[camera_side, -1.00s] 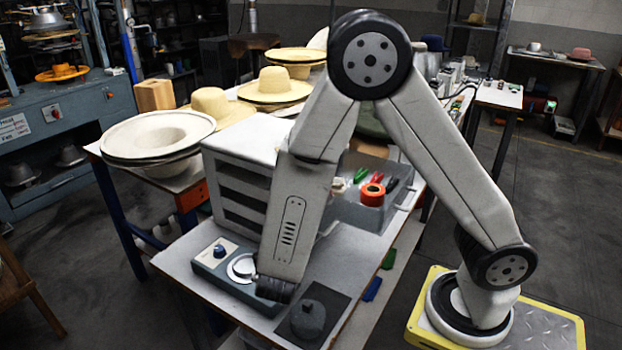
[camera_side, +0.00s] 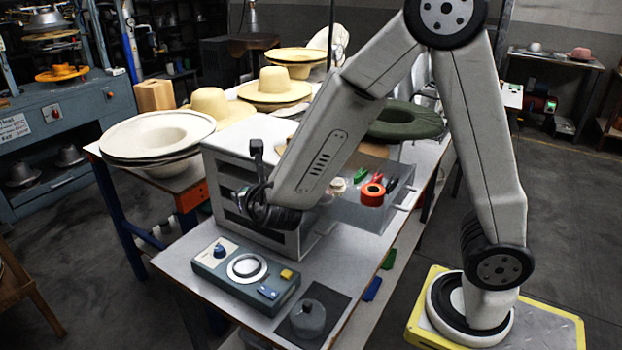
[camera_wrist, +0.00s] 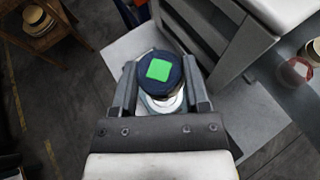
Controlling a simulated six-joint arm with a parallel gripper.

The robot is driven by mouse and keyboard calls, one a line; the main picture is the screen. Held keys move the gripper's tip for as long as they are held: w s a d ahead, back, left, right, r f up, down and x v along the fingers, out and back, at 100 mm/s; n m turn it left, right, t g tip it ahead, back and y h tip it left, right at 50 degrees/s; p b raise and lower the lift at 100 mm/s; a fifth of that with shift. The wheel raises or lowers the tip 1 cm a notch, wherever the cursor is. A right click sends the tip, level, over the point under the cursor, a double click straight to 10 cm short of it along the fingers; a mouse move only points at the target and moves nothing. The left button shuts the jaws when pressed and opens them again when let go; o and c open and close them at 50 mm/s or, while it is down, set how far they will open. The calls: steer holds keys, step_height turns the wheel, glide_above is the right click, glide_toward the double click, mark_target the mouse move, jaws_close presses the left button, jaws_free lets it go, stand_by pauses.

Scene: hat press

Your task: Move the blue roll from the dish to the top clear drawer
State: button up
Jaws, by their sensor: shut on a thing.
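The dark blue roll (camera_wrist: 177,84), with a bright green square on its top, is between the two fingers of my gripper (camera_wrist: 160,82), which is shut on it. In the side view my gripper (camera_side: 262,205) is raised in front of the white cabinet; its fingertips and the roll are hard to make out there. The round dish (camera_side: 247,267) sits on the grey control box and looks empty. A see-through greyish drawer (camera_side: 365,215) stands open to the right of the cabinet, right of my gripper. It holds an orange-red roll and small coloured items.
The white cabinet (camera_side: 225,150) with dark slots stands beside my gripper. A dark lidded pot (camera_side: 307,318) sits on a black mat. Straw hats (camera_side: 275,88) and a dark green hat (camera_side: 405,120) lie behind.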

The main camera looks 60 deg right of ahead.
steer(key=shift+w+d+r+n+t+y, duration=0.2)
steer(key=shift+r+n+y, duration=0.25)
steer(key=shift+r, duration=0.3)
steer(key=shift+w+a+r+n+t+y, duration=0.15)
steer(key=shift+w+r+n+y, duration=0.3)
steer(key=shift+r, duration=0.35)
steer(key=shift+w+d+r+n+t+y, duration=0.2)
steer(key=shift+r+n+y, duration=0.25)
steer(key=shift+r, duration=0.3)
steer(key=s+d+r+m+g+h, duration=0.1)
steer(key=d+r+m+g+h, duration=0.15)
steer(key=d+r, duration=0.55)
steer(key=s+d+r+m+g+h, duration=0.1)
steer(key=d+r+m+h, duration=0.2)
steer(key=d, duration=0.9)
glide_above(275, 138)
steer(key=f, duration=0.8)
steer(key=shift+s+a+f, duration=0.15)
steer(key=shift+s, duration=0.1)
steer(key=shift+w+f, duration=0.3)
steer(key=shift+f, duration=0.05)
